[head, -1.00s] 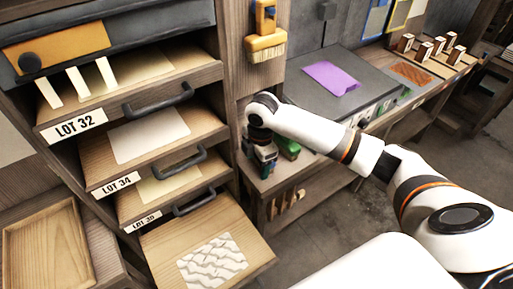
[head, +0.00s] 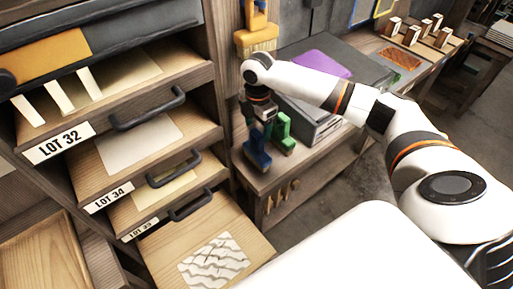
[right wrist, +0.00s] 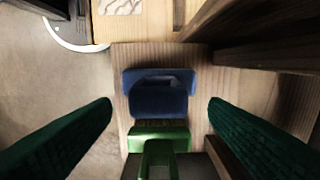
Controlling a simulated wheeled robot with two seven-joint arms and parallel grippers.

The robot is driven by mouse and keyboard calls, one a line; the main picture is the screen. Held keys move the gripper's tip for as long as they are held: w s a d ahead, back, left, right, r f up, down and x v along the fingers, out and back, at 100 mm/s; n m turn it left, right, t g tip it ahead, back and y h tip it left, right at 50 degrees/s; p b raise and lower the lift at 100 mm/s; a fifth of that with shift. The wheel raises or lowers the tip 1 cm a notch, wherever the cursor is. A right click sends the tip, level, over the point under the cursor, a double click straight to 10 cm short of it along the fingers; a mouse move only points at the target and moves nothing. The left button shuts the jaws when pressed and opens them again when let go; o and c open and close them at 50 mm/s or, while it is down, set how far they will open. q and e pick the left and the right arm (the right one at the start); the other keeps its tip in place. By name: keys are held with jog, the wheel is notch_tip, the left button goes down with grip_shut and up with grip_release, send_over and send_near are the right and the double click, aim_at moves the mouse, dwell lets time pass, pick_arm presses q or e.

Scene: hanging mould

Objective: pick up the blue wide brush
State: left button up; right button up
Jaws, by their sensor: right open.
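The blue wide brush (head: 257,152) stands on the low wooden bench below the hanging yellow brush. In the right wrist view the blue brush (right wrist: 158,94) lies between and slightly ahead of the two finger pads, with clear space on both sides. A green brush (head: 283,134) stands beside it; it also shows in the right wrist view (right wrist: 158,148), behind the blue one. My right gripper (head: 261,113) is open and empty, pointing down above the blue brush. Its dark green pads (right wrist: 160,112) are wide apart. My left gripper is out of view.
The yellow brush (head: 257,35) hangs on the wooden post near my right wrist. Open drawers (head: 200,228) stand to the left, close to the bench (head: 263,182). A purple sheet (head: 318,62) lies on a grey box behind. Dark floor is free to the right.

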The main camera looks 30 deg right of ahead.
aim_at(257, 132)
jog(key=f, duration=0.2)
jog(key=f+p, duration=0.1)
jog(key=shift+s+a+f, duration=0.1)
jog(key=shift+a+f, duration=0.1)
jog(key=shift+f, duration=0.45)
jog(key=shift+c, duration=0.6)
jog(key=c, duration=0.9)
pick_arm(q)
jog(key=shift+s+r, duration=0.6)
pick_arm(e)
jog(key=c, duration=0.4)
jog(key=shift+r, duration=0.1)
jog(key=shift+c, duration=0.2)
